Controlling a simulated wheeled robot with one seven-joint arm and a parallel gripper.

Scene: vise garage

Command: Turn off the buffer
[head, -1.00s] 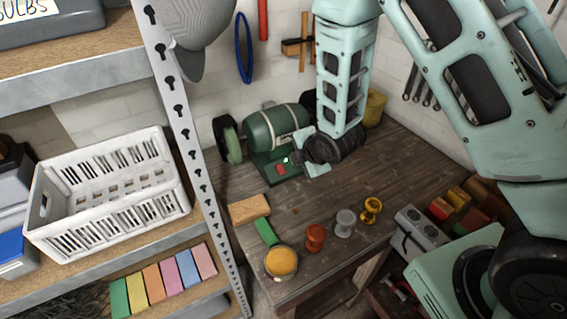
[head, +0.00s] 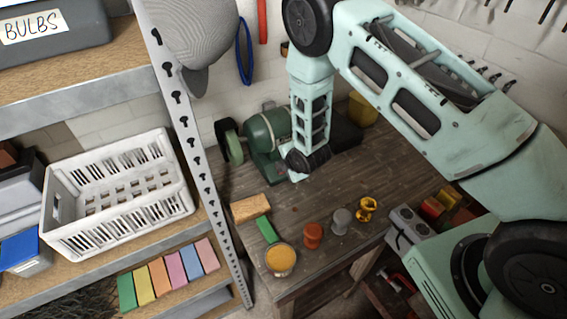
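The buffer is a green bench machine (head: 268,131) near the back of the wooden workbench, with a pale round wheel (head: 232,143) on its left. The red switch on its base, seen earlier, cannot be made out now. My arm comes down from the upper right and covers the buffer's right side. My gripper end (head: 300,170) is low beside the right front of the base. Its fingers are not distinct, so I cannot tell whether they are open, or whether they touch the buffer.
A shelf with a white crate (head: 118,190) stands left. A dark box-like shape (head: 346,131) shows behind my arm.

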